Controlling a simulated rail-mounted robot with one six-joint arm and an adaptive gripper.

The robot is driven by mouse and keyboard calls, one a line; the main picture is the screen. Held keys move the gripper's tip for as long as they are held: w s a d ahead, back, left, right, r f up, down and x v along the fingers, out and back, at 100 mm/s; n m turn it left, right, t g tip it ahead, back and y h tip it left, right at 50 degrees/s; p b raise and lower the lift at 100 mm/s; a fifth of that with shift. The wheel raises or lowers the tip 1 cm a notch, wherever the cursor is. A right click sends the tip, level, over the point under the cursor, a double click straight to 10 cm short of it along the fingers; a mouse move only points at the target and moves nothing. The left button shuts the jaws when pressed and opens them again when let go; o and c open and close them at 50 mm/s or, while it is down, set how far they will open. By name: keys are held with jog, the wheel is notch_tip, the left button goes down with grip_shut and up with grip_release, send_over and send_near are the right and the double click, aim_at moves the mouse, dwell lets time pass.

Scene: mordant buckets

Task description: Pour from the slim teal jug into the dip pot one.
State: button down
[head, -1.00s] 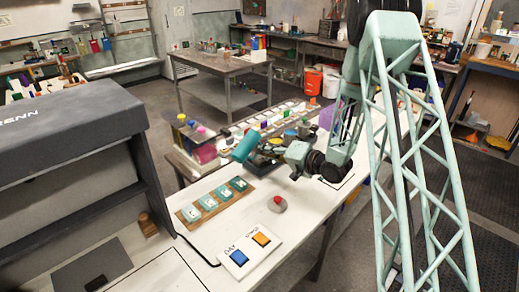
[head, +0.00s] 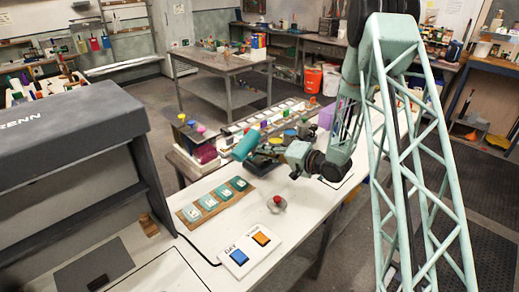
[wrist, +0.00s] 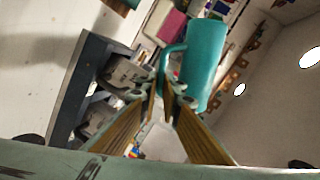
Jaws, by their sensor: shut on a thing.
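The slim teal jug (head: 245,146) is held tilted above the far part of the white bench, to the left of my gripper (head: 268,150). In the wrist view the jug (wrist: 205,62) shows large beyond the fingers, and its handle (wrist: 166,62) lies between the tips of my gripper (wrist: 167,95). My gripper is shut on that handle. The jug's contents do not show, and no stream is visible. I cannot tell which is dip pot one.
A wooden board (head: 217,203) with several teal-and-white squares lies on the bench. A red-topped grey knob (head: 279,203) and a panel (head: 250,249) with blue and orange buttons are nearer. A large grey machine (head: 70,140) stands left. Bench space around the knob is clear.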

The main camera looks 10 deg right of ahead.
jog(key=shift+w+d+r+m+p, duration=0.15)
jog(key=shift+m+p, duration=0.35)
jog(key=shift+p, duration=0.85)
dwell(1.0)
jog(key=b, duration=0.2)
jog(key=shift+a+f+n+b, duration=0.25)
jog(key=shift+f+n+b, duration=0.05)
jog(key=shift+n+b, duration=0.1)
jog(key=n+b, duration=0.1)
jog(key=b, duration=0.2)
jog(key=shift+d+f, duration=0.2)
jog(key=shift+w+d+r+n+t+b, duration=0.15)
jog(key=shift+r+n+t+b, duration=0.25)
jog(key=shift+r+b, duration=0.05)
